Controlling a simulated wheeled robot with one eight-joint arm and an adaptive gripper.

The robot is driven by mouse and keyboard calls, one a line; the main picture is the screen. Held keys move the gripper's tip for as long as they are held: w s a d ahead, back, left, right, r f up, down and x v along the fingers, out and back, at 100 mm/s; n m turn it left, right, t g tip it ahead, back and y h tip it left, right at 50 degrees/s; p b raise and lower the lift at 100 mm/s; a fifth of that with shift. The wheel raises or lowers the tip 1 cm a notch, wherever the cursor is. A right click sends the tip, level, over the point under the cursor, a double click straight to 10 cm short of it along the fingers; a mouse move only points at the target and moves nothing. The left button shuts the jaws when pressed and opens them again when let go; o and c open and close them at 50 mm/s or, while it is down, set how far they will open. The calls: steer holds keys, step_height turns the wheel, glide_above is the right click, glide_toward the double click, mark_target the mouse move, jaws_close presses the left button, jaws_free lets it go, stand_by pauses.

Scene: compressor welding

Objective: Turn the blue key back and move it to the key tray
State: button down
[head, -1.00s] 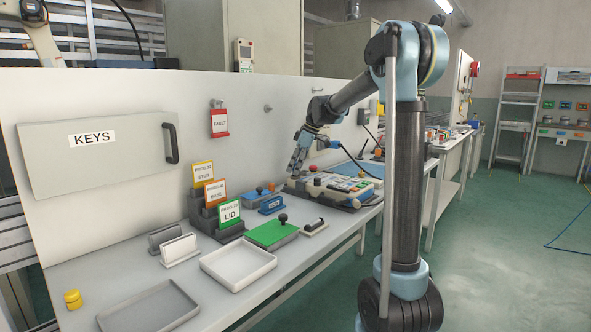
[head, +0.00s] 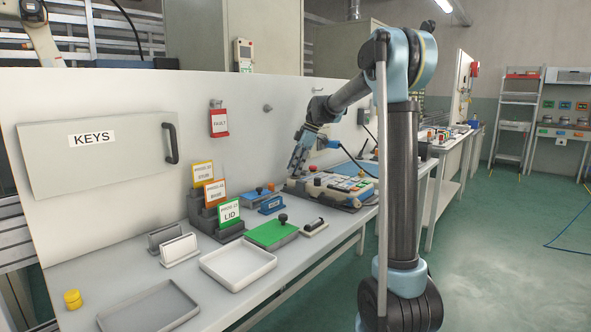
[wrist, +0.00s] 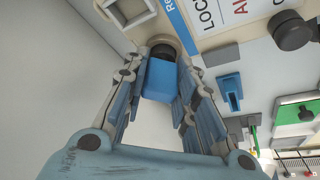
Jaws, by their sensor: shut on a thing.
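The blue key (wrist: 160,80) is a blue block between my fingers in the wrist view. It sits against a dark round socket at the edge of a beige panel (wrist: 182,22). My gripper (head: 294,170) is shut on it at the left end of the control panel (head: 335,186) in the head view. The fingers hide the key there. A white tray (head: 212,264) and a grey tray (head: 112,318) lie empty on the near bench; no readable label shows which is the key tray.
A grey cabinet marked KEYS (head: 60,172) hangs on the wall panel. A yellow piece (head: 72,299) is at far left.

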steer(key=shift+r, duration=0.4)
steer(key=shift+r, duration=2.15)
